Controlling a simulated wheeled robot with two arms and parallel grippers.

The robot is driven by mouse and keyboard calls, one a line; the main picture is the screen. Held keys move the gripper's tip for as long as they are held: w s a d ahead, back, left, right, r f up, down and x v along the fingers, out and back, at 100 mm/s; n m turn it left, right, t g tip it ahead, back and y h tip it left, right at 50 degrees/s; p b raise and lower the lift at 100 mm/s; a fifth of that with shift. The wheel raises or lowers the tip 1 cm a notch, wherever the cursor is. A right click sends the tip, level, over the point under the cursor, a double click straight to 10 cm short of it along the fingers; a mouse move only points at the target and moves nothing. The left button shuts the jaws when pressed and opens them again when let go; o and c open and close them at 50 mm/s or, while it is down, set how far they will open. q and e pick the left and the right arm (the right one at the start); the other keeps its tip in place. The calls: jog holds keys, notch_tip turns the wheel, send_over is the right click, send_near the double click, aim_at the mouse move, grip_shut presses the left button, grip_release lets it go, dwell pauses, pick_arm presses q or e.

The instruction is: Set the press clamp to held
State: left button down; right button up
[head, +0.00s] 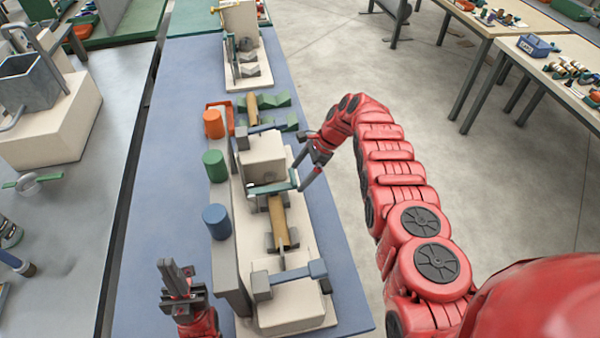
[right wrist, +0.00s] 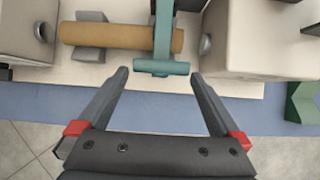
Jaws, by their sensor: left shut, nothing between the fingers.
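The winder (head: 300,240) has a cream base and blocks, with a tan cylinder (head: 278,222) lying along it. A teal lever with a crossbar handle (head: 275,187), which looks like the press clamp, reaches over the cylinder's end beside the middle block. In the right wrist view the teal crossbar (right wrist: 162,67) lies just ahead of and between my fingertips, apart from both. My right gripper (head: 299,174) is open and empty at the winder's right side; its spread fingers also show in the right wrist view (right wrist: 161,78). My left gripper (head: 172,272) is shut and empty, left of the winder's front.
A blue lever (head: 290,279) sits on the front block, and a dark lever (head: 258,130) on the middle block. Orange (head: 214,124), green (head: 214,165) and blue (head: 217,221) cylinders line the left side. The blue tabletop (head: 335,270) is bare along its right edge.

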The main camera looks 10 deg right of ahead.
jog(key=shift+r, duration=0.1)
jog(key=b+v, duration=0.2)
jog(key=v, duration=1.5)
jog(key=shift+d, duration=0.1)
